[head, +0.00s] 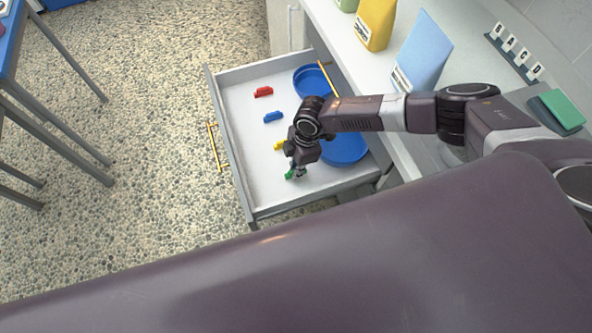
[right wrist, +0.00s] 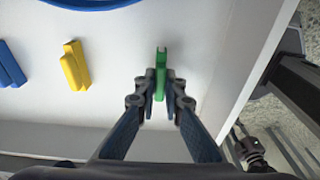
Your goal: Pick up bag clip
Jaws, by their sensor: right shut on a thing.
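Several bag clips lie in a row in the open white drawer (head: 237,92): a red clip (head: 263,92), a blue clip (head: 273,117), a yellow clip (head: 279,146) and a green clip (head: 289,174). My right gripper (head: 295,172) is low in the drawer at the green clip. In the right wrist view the fingers (right wrist: 162,88) are shut on the green clip (right wrist: 161,62), one on each side. The yellow clip (right wrist: 74,66) and the blue clip (right wrist: 10,66) lie to its left there. My left gripper is not in view.
Blue round dishes (head: 312,80) lie along the drawer's right side, partly behind my right arm. The counter (head: 340,40) holds a yellow bag (head: 376,22), a light blue bag (head: 423,52), letter tags (head: 515,52) and a green sponge (head: 562,108). A blue-topped table stands left; the floor between is clear.

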